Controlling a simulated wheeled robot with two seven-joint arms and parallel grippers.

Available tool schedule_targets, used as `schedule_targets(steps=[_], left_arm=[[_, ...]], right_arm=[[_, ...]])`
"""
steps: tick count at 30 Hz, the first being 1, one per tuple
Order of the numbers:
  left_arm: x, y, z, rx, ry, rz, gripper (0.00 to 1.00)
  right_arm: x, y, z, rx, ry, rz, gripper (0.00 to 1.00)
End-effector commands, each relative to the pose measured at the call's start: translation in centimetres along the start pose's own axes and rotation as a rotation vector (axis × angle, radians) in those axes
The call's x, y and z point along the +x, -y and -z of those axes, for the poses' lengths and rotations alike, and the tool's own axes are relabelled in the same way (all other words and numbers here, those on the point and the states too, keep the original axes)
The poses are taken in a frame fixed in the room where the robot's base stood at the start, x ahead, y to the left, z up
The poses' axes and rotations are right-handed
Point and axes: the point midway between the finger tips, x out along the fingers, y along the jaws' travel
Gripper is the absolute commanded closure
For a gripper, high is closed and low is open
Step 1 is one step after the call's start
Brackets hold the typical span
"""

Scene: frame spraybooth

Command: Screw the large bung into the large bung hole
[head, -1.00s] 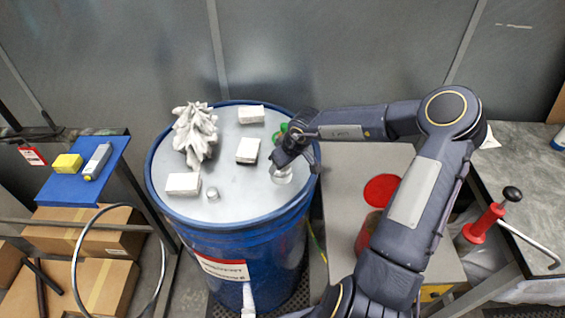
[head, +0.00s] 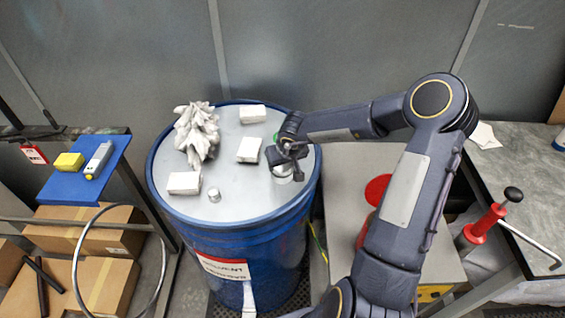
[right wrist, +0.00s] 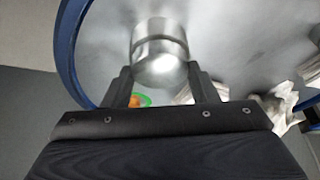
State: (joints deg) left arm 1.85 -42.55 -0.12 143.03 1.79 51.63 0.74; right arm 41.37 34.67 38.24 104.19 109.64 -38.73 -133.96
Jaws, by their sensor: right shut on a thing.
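The large bung (right wrist: 160,48) is a silver metal cylinder with a groove around it, between the two fingers of my right gripper (right wrist: 163,82) in the right wrist view. In the head view the bung (head: 284,172) shows below my right gripper (head: 285,160), at the right side of the drum's lid. The gripper is shut on it. The large bung hole is hidden under the bung and gripper, so I cannot tell how deep the bung sits. The blue drum (head: 225,240) stands upright with a grey lid (head: 235,200). My left gripper is not in view.
On the lid are a crumpled white rag (head: 197,135), several white blocks (head: 184,183) and a small silver fitting (head: 214,195). A green and orange item (right wrist: 138,101) lies near the gripper. A red can stands right of the drum; a blue shelf (head: 90,170) is at left.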

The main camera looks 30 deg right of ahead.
Motion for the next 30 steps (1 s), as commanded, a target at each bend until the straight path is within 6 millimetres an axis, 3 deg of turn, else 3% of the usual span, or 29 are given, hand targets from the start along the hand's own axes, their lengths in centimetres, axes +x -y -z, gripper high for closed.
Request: schedule_targets(steps=[12,23,30], left_arm=[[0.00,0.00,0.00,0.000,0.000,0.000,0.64],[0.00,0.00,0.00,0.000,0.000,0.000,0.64],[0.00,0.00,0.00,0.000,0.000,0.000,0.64]], right_arm=[[-0.01,-0.11,0.15,0.353,-0.004,-0.155,0.72],[0.01,-0.14,0.17,0.398,-0.003,-0.174,0.72],[0.05,0.03,0.26,0.683,-0.005,-0.294,0.72]])
